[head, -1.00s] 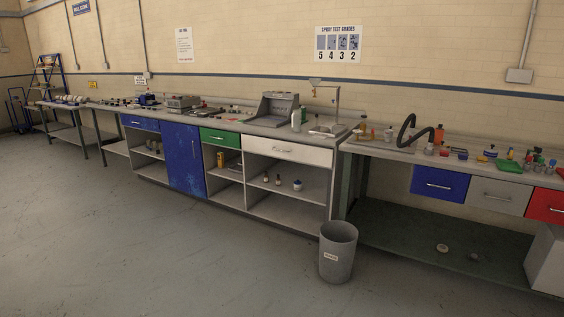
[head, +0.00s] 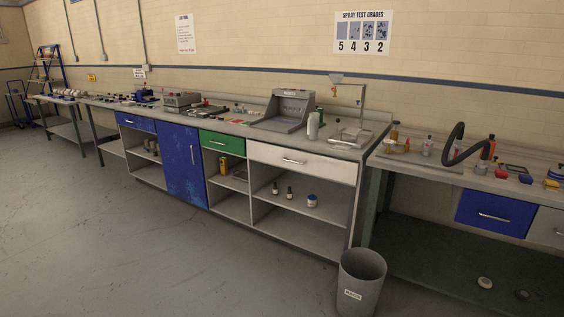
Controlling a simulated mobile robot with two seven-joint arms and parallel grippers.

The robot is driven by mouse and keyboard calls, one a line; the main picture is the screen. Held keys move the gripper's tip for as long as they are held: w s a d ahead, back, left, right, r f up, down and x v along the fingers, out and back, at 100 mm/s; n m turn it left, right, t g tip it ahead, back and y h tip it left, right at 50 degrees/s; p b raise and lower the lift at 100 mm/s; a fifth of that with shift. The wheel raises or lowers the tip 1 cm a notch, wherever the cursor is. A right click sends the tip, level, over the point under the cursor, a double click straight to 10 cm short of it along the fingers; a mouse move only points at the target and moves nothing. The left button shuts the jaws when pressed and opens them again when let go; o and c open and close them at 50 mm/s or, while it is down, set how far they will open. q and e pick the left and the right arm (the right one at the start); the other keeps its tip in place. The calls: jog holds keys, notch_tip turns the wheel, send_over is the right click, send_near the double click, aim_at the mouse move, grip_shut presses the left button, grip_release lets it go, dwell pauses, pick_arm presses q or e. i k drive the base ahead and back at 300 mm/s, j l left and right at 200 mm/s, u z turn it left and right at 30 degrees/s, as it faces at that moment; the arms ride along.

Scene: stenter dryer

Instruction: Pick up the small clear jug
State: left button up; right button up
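I cannot make out a small clear jug for certain at this distance. A small pale, clear-looking container (head: 427,146) stands on the right-hand bench, left of a black curved hose (head: 458,143). A pale greenish-white bottle (head: 313,126) stands on the middle bench beside a grey open-fronted box (head: 284,110). A stand (head: 361,108) holding a funnel (head: 336,79) is to its right. Neither of my grippers is in view.
The long bench has a blue door (head: 183,165), a green drawer (head: 222,142) and a white drawer (head: 300,162) above open shelves. A grey waste bin (head: 361,283) stands on the floor at its right end. The floor (head: 130,250) at front left is clear.

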aim_at(314, 118)
jog(key=i, duration=2.6)
